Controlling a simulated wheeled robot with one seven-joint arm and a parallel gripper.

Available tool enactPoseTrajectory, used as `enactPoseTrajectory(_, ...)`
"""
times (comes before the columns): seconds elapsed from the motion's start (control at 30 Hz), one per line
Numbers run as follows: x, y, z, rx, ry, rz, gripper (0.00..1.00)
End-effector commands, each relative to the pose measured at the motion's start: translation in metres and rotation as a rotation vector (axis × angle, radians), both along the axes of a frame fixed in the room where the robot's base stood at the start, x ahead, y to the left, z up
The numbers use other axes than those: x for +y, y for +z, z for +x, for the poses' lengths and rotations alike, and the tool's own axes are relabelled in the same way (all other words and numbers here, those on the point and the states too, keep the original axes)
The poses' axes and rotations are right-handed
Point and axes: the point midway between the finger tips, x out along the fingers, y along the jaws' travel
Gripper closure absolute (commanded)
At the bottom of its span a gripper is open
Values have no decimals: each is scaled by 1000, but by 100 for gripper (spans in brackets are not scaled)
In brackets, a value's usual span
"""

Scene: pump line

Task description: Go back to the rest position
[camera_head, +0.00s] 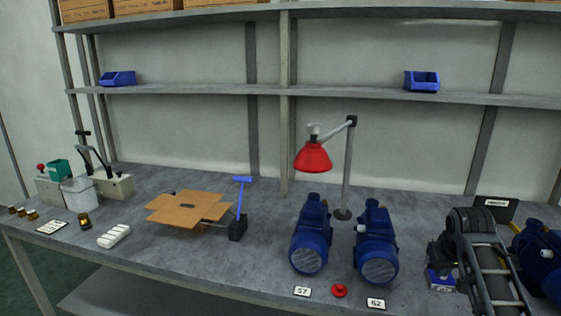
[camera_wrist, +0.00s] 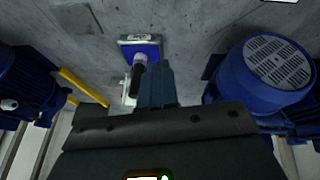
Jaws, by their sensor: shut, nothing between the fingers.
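My arm comes in at the lower right of the head view, over the grey workbench (camera_head: 190,262). My gripper shows in the wrist view (camera_wrist: 153,84), its dark fingers together and empty. A small blue box with a white edge (camera_head: 440,280) lies on the bench beside my arm; a blue and white item, probably the same box, shows beyond the fingers in the wrist view (camera_wrist: 140,47). My arm partly hides this area in the head view.
Blue pumps stand left of my arm (camera_head: 376,245) (camera_head: 311,236) and right of it (camera_head: 541,258). A red lamp (camera_head: 313,158) stands behind them. A red knob (camera_head: 339,290) lies at the front. Shelves run above the bench.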

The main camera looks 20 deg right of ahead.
Motion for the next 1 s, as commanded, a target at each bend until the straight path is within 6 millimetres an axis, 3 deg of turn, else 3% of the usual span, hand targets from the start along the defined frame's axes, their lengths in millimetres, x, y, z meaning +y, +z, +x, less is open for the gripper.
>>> enactPoseTrajectory(0.2,76,-63,-19,-98,73,-3,100)
enactPoseTrajectory(0.37,133,-98,-46,-190,123,-9,100)
enactPoseTrajectory(0.5,180,-117,-78,-267,163,-14,100)
enactPoseTrajectory(0.77,254,-128,-154,-409,226,-22,100)
enactPoseTrajectory(1.0,301,-106,-233,-535,284,-35,100)
